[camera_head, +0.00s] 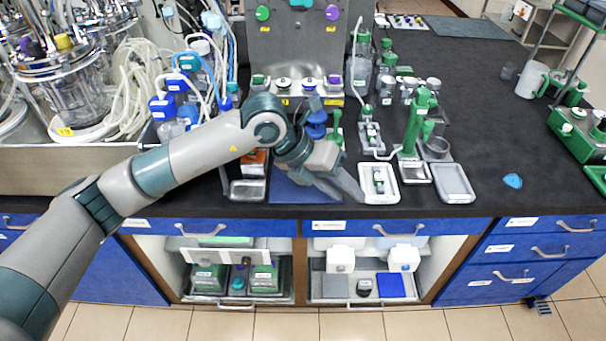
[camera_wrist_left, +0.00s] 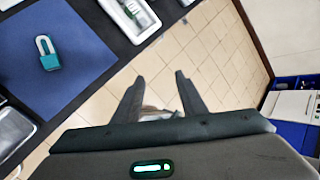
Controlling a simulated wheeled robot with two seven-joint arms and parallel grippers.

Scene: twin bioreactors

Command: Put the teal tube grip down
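The teal tube grip (camera_wrist_left: 48,54), a small teal block with a grey loop, lies on the blue mat (camera_wrist_left: 75,85) in the left wrist view. Nothing holds it. In the head view the blue mat (camera_head: 295,192) shows at the bench front, and I cannot make out the grip there, where my arm covers part of the mat. My left gripper (camera_head: 349,193) is over the mat's right side near the front edge. In the left wrist view its fingers (camera_wrist_left: 158,85) are apart and empty, with the floor behind them. My right gripper is not in view.
A white tray (camera_head: 392,196) with a small green-and-white item stands right of the mat. A grey tray (camera_head: 455,185) and a green stand (camera_head: 415,125) are further right. Bottles and a metal panel (camera_head: 290,45) stand behind. The dark bench at right is mostly clear.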

